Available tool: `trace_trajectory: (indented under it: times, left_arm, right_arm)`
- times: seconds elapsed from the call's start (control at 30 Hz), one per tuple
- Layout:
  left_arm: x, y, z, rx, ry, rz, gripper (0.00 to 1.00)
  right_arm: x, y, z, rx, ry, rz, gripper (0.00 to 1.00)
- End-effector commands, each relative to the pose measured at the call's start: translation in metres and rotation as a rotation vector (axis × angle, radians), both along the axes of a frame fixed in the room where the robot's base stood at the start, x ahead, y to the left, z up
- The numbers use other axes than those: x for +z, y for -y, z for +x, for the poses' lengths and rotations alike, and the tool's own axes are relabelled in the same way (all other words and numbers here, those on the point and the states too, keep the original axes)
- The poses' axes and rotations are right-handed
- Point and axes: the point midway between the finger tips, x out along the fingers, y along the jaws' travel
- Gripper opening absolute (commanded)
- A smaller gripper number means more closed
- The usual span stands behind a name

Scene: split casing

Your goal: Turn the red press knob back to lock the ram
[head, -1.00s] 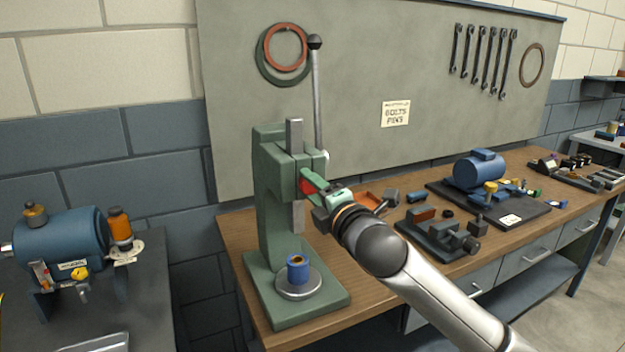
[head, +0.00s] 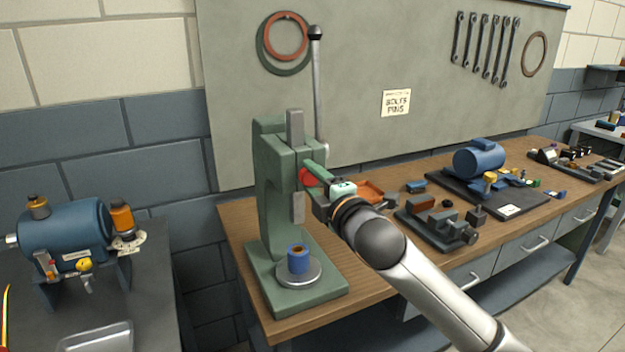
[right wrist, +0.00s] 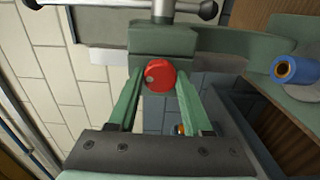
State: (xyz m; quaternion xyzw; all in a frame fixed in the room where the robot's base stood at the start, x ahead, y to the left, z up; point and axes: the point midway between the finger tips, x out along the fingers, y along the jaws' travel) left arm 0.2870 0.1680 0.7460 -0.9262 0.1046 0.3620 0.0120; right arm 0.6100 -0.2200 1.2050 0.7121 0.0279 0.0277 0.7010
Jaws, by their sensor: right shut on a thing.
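The green arbor press (head: 270,200) stands on the left end of the wooden bench. Its red press knob (head: 308,178) sits on the side of the press head and also shows as a round red disc in the right wrist view (right wrist: 158,77). My right gripper (head: 312,172) is shut on the knob, one green finger on each side of it. The grey ram (head: 298,208) hangs above a blue sleeve (head: 298,260), with a gap between them. The sleeve stands on a round plate (head: 310,274) on the press base. My left gripper is out of view.
The press lever (head: 317,90) rises upright behind the head. An orange tray (head: 368,190), a dark vise (head: 440,228) and a blue motor (head: 479,158) on a black mat are to the right. Another blue motor (head: 68,238) is on the left table.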

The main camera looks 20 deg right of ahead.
Motion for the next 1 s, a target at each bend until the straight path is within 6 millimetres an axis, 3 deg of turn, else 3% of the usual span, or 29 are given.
trace_trajectory:
  times: [0.03,0.27,0.67,1.0]
  left_arm:
    - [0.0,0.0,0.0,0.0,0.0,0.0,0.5]
    - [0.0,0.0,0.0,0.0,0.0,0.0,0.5]
    - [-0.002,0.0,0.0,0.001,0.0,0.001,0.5]
    - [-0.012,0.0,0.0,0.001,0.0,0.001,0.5]
  right_arm:
    - [0.0,0.0,0.0,0.001,0.0,0.002,0.53]
    - [0.0,0.0,0.0,0.001,0.0,0.001,0.79]
    - [-0.001,0.001,-0.008,0.0,-0.001,-0.001,0.79]
    - [-0.002,0.005,-0.067,0.002,0.0,-0.003,0.79]
